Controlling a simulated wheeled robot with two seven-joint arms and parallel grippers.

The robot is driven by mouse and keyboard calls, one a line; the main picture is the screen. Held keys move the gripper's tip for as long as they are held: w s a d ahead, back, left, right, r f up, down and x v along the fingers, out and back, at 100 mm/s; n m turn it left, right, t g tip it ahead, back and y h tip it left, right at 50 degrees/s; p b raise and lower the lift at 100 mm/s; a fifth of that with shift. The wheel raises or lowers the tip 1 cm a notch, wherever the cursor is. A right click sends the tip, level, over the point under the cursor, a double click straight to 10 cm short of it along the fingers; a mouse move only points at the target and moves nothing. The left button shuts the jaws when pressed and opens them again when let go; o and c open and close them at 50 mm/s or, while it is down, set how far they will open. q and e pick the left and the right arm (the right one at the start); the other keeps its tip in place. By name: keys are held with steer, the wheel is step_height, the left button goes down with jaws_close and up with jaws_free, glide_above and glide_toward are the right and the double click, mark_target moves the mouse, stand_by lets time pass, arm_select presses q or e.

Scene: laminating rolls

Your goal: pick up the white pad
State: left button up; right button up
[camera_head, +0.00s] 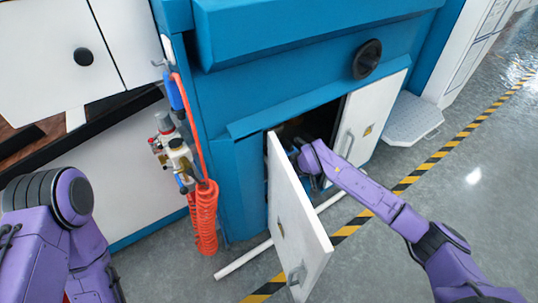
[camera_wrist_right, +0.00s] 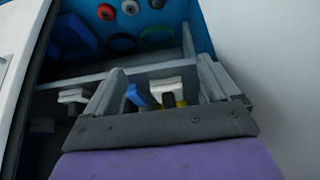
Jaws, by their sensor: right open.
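My right arm reaches into the open cabinet (camera_head: 300,128) in the head view, and its gripper is hidden there behind the open door. In the right wrist view, my right gripper (camera_wrist_right: 160,66) is open, its two grey fingers apart. Another white piece (camera_wrist_right: 72,96) lies left of the fingers. I cannot tell which white piece is the pad. My left arm is at the left edge; its gripper is out of view.
The white left door (camera_head: 296,225) stands swung out beside my right arm, and the right door (camera_head: 372,115) is on its other side. A red coiled hose (camera_head: 205,215) hangs left of the cabinet. In the wrist view, round items (camera_wrist_right: 130,8) sit deeper inside.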

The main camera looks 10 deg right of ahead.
steer(key=w+a, duration=0.1)
steer(key=w, duration=0.1)
steer(key=w+a, duration=0.1)
steer(key=w, duration=0.1)
steer(key=w+b, duration=0.1)
steer(key=w, duration=0.1)
steer(key=shift+w+a, duration=0.35)
steer(key=shift+a, duration=0.05)
steer(key=w, duration=0.1)
steer(key=w+a+b, duration=0.1)
steer(key=w, duration=0.1)
steer(key=w+f+b, duration=0.1)
steer(key=shift+w+a, duration=0.3)
steer(key=shift+a, duration=0.1)
steer(key=c, duration=1.2)
